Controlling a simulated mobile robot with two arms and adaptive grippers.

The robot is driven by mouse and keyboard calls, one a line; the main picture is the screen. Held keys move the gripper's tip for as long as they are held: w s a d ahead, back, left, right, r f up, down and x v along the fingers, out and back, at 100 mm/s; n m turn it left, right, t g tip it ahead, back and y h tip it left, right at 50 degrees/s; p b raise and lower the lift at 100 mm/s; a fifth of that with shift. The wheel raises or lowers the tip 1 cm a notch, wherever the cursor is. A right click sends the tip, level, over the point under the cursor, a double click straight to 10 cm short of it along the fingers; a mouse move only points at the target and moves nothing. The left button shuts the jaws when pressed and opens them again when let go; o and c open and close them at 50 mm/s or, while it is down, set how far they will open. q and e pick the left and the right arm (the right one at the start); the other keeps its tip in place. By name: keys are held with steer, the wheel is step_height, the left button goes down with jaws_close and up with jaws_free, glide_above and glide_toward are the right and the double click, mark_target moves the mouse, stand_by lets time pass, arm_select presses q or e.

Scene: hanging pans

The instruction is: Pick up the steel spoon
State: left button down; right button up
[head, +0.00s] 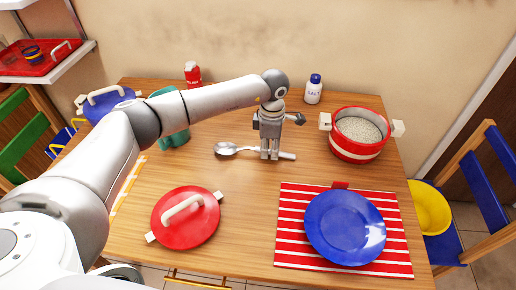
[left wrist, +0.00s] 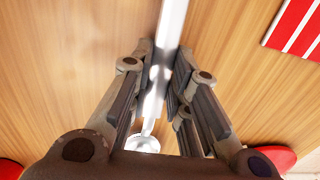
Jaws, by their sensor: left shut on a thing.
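The steel spoon (head: 226,149) lies on the wooden table, with its bowl to the left and its handle to the right. My left gripper (head: 270,156) reaches down over the middle of its handle. In the left wrist view the two fingers of the left gripper (left wrist: 163,65) are closed on either side of the spoon's shiny handle (left wrist: 172,20). The bowl shows lower down, partly hidden between the fingers. Whether the spoon is lifted off the table cannot be told. My right gripper is in neither view.
A red pot of grain (head: 357,152) stands right of the spoon, and a salt shaker (head: 314,90) behind. A red lid (head: 184,228) lies in front left. A blue plate (head: 345,227) sits on a striped mat (head: 291,231). A green object (head: 172,137) stands at left.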

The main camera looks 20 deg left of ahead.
arm_select(q)
steer(key=shift+r+p, duration=0.35)
steer(key=shift+r, duration=0.25)
step_height(320, 180, up, 2)
steer(key=shift+r+p, duration=0.2)
steer(key=shift+p, duration=0.6)
steer(key=s+d+r+p, duration=0.7)
steer(key=s+d+r, duration=0.2)
steer(key=d, duration=0.1)
steer(key=shift+s+d+r, duration=0.15)
steer(key=shift+s, duration=0.1)
